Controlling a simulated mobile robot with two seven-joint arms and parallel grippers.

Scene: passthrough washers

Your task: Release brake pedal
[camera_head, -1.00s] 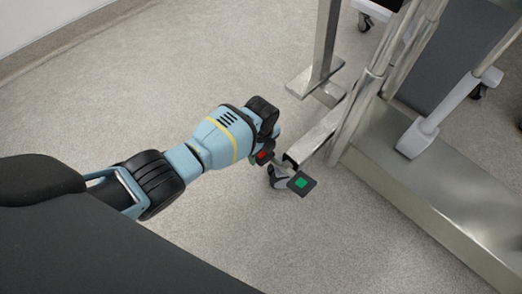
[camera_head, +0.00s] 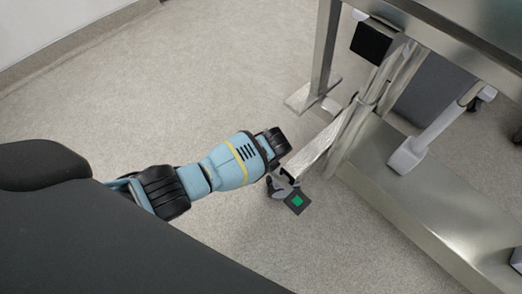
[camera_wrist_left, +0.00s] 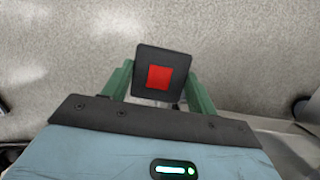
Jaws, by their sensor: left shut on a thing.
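The brake pedal has a dark pad with a green square (camera_head: 297,201) in the head view, beside a small caster wheel (camera_head: 274,187) at the end of a metal leg. A dark pad with a red square (camera_wrist_left: 159,77) shows in the wrist view. My left gripper (camera_wrist_left: 158,90) has its green fingers on either side of this red pad and is shut on it. In the head view my left wrist hides the red pad and the fingertips. My right gripper is not in view.
The metal leg (camera_head: 318,147) joins a steel frame with a long base beam (camera_head: 430,218) on the right. A steel table top (camera_head: 450,45) is at the upper right. The grey floor (camera_head: 190,90) is clear behind my arm.

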